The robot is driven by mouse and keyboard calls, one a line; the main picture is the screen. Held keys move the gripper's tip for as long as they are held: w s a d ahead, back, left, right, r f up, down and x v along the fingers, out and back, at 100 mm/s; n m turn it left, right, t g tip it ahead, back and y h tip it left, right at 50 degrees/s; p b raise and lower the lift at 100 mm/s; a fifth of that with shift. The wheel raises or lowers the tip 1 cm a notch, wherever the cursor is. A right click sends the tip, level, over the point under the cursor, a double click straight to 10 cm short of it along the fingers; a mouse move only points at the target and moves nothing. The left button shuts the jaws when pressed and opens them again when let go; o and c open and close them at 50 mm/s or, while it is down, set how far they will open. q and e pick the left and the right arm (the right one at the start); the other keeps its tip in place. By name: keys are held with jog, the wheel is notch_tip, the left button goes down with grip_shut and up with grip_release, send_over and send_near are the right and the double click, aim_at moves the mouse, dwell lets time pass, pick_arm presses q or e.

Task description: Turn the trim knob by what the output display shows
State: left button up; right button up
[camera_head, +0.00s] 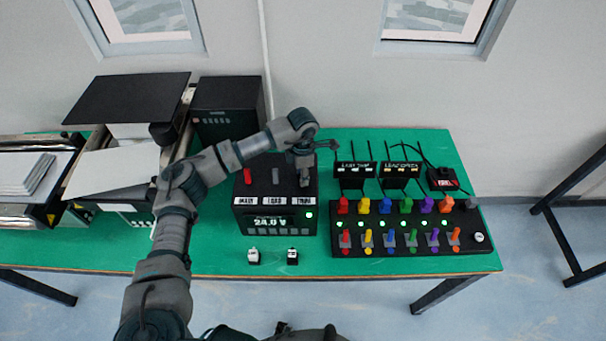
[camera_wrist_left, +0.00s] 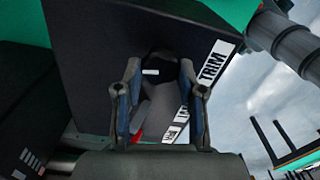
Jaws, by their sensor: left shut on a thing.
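A black power box (camera_head: 275,228) stands on the green table, with labels MAIN, LOAD and TRIM along its front top edge. Its output display (camera_head: 270,221) reads 24.0 V, with a green light to the right. My left gripper (camera_head: 304,180) comes down from above over the TRIM position and hides the trim knob in the head view. In the left wrist view, the fingers (camera_wrist_left: 163,95) are shut on the dark trim knob (camera_wrist_left: 160,66), which has a white mark, beside the TRIM label (camera_wrist_left: 213,62). My right gripper is not in view.
A red switch (camera_head: 243,176) and a grey one (camera_head: 277,177) are left of the gripper on the box. A panel of coloured switches (camera_head: 405,250) and small black display units (camera_head: 355,182) stand to the right. Conveyors with black covers (camera_head: 130,99) are at left.

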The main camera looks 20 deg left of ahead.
pick_arm(q)
jog(key=o, duration=1.1)
jog(key=shift+a, duration=0.1)
jog(key=shift+o, duration=0.2)
notch_tip(320, 180, up, 12)
jog(key=shift+w+f, duration=0.1)
